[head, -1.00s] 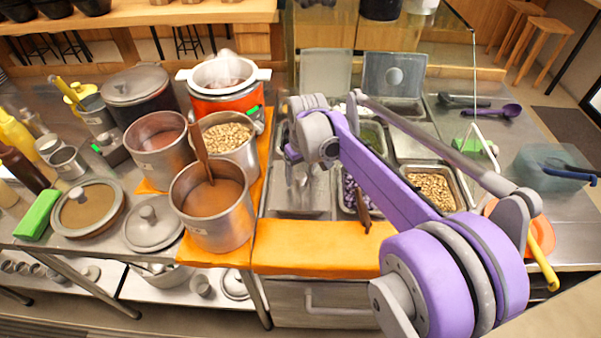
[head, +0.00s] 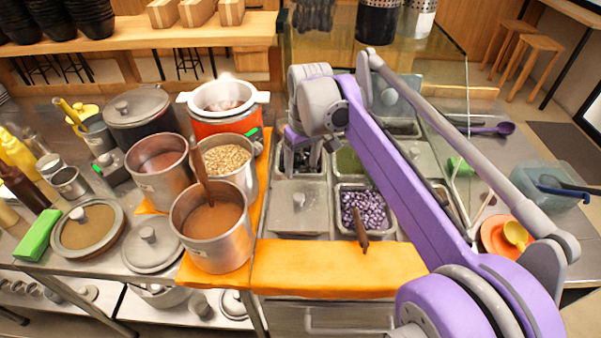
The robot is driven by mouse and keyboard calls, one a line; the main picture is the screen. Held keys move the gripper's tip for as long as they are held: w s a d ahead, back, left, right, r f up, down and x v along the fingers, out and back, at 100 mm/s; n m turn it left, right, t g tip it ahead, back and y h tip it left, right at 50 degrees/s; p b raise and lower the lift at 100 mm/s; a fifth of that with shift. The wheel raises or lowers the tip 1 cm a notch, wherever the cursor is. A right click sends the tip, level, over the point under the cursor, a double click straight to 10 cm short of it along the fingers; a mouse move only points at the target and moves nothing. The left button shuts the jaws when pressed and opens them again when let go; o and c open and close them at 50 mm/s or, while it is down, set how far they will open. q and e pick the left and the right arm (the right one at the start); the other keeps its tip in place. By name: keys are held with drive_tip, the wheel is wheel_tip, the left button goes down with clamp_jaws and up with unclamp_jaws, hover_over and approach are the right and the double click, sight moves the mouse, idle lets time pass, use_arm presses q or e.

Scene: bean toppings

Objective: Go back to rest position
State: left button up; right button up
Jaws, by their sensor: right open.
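My right arm reaches in from the lower right across the topping counter. Its gripper (head: 301,160) points down over the back-left metal trays, with its fingers apart and nothing seen between them. The fingertips are small and partly merge with the dark tray behind them. A tray of purple beans (head: 363,208) lies in front and to the right of the gripper, with a brown-handled utensil (head: 361,232) in it. A lidded tray (head: 300,207) is just in front of the gripper. My left gripper is not in view.
Pots of brown soup (head: 211,225) and pale beans (head: 228,165) stand left of the trays. An orange cloth (head: 320,268) covers the front edge. An orange plate (head: 490,240) with a yellow ladle and a blue bin (head: 545,185) are right. A glass screen (head: 440,70) stands behind.

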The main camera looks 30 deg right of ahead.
drive_tip(key=shift+s+r, duration=0.1)
drive_tip(key=shift+r, duration=0.2)
drive_tip(key=s+a+f+t+p, duration=0.1)
drive_tip(key=s+a+f, duration=0.2)
drive_tip(key=s, duration=0.3)
drive_tip(key=s+a+f+t+p, duration=0.1)
drive_tip(key=s+a+f, duration=0.3)
drive_tip(key=s, duration=0.3)
drive_tip(key=s+a+f+t+p, duration=0.1)
drive_tip(key=s+a+f+t, duration=0.1)
drive_tip(key=s+f, duration=0.3)
drive_tip(key=shift+s+a+f, duration=0.15)
drive_tip(key=shift+s+a, duration=0.55)
drive_tip(key=shift+s, duration=0.2)
